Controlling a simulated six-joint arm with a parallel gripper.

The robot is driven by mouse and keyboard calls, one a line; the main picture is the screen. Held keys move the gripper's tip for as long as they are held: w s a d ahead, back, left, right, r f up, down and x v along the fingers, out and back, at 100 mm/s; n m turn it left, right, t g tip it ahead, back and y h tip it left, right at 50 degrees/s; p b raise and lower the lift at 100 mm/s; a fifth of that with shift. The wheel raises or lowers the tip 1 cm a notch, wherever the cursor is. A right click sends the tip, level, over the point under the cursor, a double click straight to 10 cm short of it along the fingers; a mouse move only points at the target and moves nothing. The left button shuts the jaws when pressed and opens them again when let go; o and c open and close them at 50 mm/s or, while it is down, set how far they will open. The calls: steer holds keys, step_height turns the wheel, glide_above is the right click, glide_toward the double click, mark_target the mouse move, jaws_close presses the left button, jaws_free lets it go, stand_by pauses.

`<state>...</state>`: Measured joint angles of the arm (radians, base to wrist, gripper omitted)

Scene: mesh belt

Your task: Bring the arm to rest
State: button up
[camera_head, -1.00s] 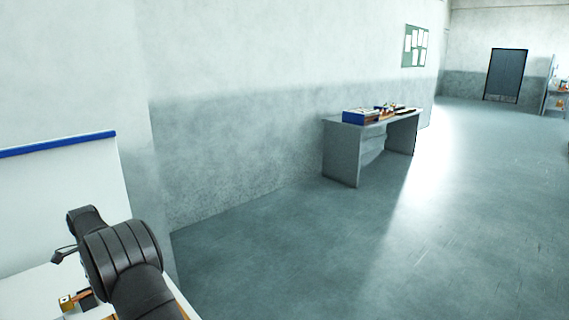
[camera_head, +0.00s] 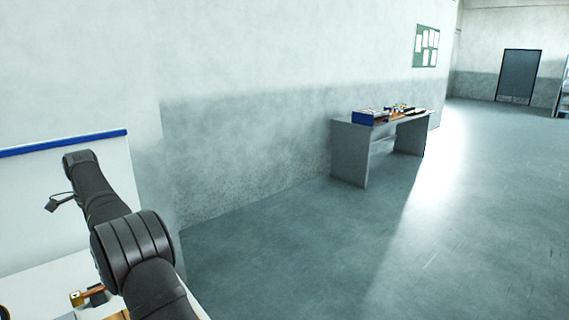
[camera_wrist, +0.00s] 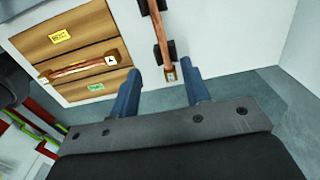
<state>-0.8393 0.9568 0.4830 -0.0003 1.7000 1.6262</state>
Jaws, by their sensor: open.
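My gripper (camera_wrist: 160,83) shows in the wrist view with its two blue fingers apart and nothing between them. Beyond the fingers is a copper-coloured bar (camera_wrist: 158,30) with black mounts on a white surface; I cannot tell the gap between it and the fingers. In the head view my black arm rises from the lower left corner in front of a white surface. The fingers are not clearly visible there.
Wooden panels (camera_wrist: 62,48) with yellow and green labels and a copper handle (camera_wrist: 80,68) lie at the wrist view's upper left. A white panel with a blue top edge (camera_head: 65,143) stands behind my arm. A grey table (camera_head: 350,150) with boxes stands by the wall; the floor (camera_head: 330,260) is clear.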

step_height(320, 180, down, 15)
steer(key=shift+r, duration=0.1)
step_height(320, 180, up, 6)
steer(key=shift+r, duration=0.1)
steer(key=s+a+r, duration=0.1)
steer(key=s+r, duration=0.1)
steer(key=s, duration=0.6)
steer(key=shift+a+r, duration=0.2)
steer(key=shift+a, duration=0.15)
steer(key=shift+s, duration=0.1)
